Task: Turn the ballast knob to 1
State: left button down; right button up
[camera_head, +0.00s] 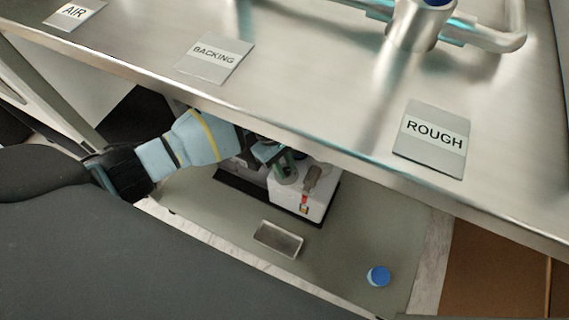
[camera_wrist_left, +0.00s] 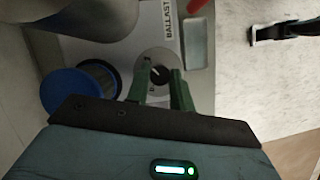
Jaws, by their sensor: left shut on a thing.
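The ballast knob (camera_wrist_left: 156,71) is a pale round dial with a dark centre mark, beside a BALLAST label (camera_wrist_left: 169,20) in the left wrist view. It sits on the white pump (camera_head: 317,200), under the steel bench. My left gripper (camera_head: 280,168) reaches under the bench to the pump. In the left wrist view its green fingers (camera_wrist_left: 161,92) are at the knob, one on each side, shut on it. The dial's small marks are too blurred to read its setting. In the head view the fingers and bench edge hide the knob. My right gripper is not in view.
The steel bench top (camera_head: 330,110) overhangs the pump closely, with AIR, BACKING and ROUGH plates on it. A small metal tray (camera_head: 278,240) and a blue-topped round thing (camera_head: 378,275) stand on the lower shelf (camera_head: 335,262). The shelf between them is clear.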

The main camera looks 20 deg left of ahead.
pick_arm(q)
jog(key=n+p, duration=0.1)
jog(key=n+t, duration=0.1)
jog(key=n, duration=0.1)
jog(key=shift+s+r+p, duration=0.15)
jog(key=shift+r+p, duration=0.05)
jog(key=shift+p, duration=0.2)
jog(key=n+t+p, duration=0.1)
jog(key=n+p, duration=0.1)
jog(key=n, duration=0.1)
jog(key=shift+s+n+t+p, duration=0.1)
jog(key=shift+n+t+p, duration=0.5)
jog(key=shift+n+p, duration=0.45)
jog(key=shift+f+n+t+p, duration=0.1)
jog(key=shift+n+t+p, duration=0.2)
jog(key=shift+n+p, duration=0.55)
jog(key=shift+n, duration=0.3)
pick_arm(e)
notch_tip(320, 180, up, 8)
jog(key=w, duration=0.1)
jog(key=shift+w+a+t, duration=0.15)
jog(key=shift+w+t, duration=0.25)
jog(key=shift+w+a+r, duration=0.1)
pick_arm(q)
jog(key=shift+f, duration=0.1)
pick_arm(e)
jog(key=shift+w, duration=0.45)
